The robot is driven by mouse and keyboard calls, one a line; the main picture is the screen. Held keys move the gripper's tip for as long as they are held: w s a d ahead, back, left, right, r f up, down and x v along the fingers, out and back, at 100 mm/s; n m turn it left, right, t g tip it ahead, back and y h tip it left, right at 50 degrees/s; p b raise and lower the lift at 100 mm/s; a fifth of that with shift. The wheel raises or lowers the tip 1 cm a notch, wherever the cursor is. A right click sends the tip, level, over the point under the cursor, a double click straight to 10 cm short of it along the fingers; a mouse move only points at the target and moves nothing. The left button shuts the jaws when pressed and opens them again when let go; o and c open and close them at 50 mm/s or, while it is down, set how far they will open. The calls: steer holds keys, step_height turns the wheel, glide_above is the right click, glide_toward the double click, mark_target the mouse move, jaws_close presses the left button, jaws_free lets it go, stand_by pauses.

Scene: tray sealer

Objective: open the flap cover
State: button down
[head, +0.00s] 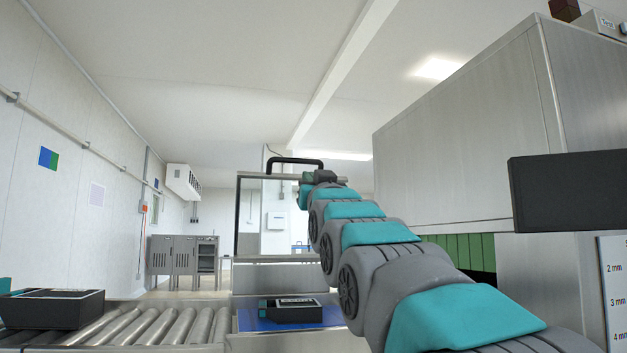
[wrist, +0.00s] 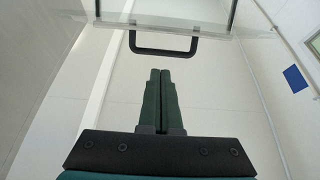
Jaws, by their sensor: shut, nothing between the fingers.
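The flap cover (head: 262,176) is a clear panel with a metal frame, and it appears roughly upright beyond the blue bed in the head view. Its black handle (head: 295,161) stands above the top bar, partly behind my wrist. In the wrist view the handle (wrist: 163,53) is a dark U-shaped bar on the edge of the clear panel (wrist: 165,24). My gripper (wrist: 160,72) has its green fingers pressed together and empty, pointing at the handle bar with a gap showing between. In the head view my gripper is hard to make out near the handle.
A black tray (head: 293,312) sits on the blue bed (head: 250,322) below the cover. Another black tray (head: 50,308) is on the roller conveyor (head: 165,325) at left. The large steel machine housing (head: 460,125) and a dark box (head: 567,190) stand right of my arm.

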steer(key=p, duration=0.1)
glide_toward(299, 162)
steer(key=w+r, duration=0.1)
steer(key=w, duration=0.2)
steer(key=shift+w+a+r+p, duration=0.3)
steer(key=shift+w+a+r, duration=0.2)
steer(key=shift+w+a, duration=0.1)
steer(key=shift+w+r, duration=0.15)
steer(key=shift+r, duration=0.1)
steer(key=shift+w+a+r+p, duration=0.2)
steer(key=shift+w+p, duration=0.1)
steer(key=shift+w, duration=0.35)
steer(key=shift+r, duration=0.1)
